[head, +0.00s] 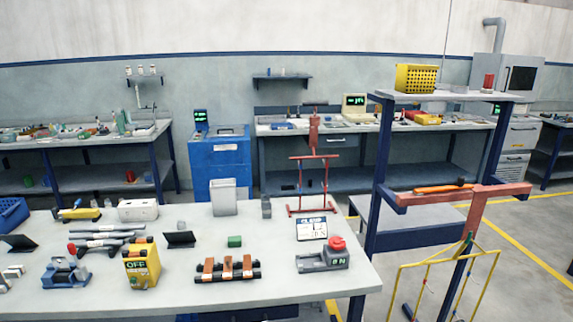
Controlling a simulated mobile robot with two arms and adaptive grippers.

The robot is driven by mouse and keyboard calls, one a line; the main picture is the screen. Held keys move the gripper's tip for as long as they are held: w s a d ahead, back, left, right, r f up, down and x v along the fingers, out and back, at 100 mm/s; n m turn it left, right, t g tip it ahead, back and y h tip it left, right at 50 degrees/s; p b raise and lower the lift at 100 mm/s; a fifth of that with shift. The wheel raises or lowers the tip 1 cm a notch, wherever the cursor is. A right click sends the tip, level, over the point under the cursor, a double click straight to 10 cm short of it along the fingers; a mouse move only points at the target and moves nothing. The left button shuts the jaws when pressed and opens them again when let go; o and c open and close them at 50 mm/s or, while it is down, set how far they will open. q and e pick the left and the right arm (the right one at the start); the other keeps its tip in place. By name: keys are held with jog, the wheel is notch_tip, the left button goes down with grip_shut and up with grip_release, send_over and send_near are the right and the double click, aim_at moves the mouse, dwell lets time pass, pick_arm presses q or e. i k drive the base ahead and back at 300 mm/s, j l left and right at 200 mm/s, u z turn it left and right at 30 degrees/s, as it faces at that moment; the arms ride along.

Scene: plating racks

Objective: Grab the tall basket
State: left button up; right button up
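A tall, light grey, open-topped container (224,198) stands upright near the far edge of the front table and is the tallest basket-like thing there. Its inside is mostly hidden. A blue basket (12,214), lower and wider, is cut off by the left picture edge on the same table. Neither of my grippers shows in the head view.
The front table (200,298) also bears a white box (138,210), a yellow OFF box (141,266), a green block (235,241), orange-and-black parts (228,268) and a red-button box (324,258). A red stand (314,175) rises at right, beside a blue-legged shelf (382,165).

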aim_at(223, 195)
jog(key=i+l+u, duration=0.15)
jog(key=i+l, duration=0.25)
jog(key=i, duration=0.25)
jog(key=i+l+u, duration=0.1)
jog(key=i+l, duration=0.35)
jog(key=i, duration=0.2)
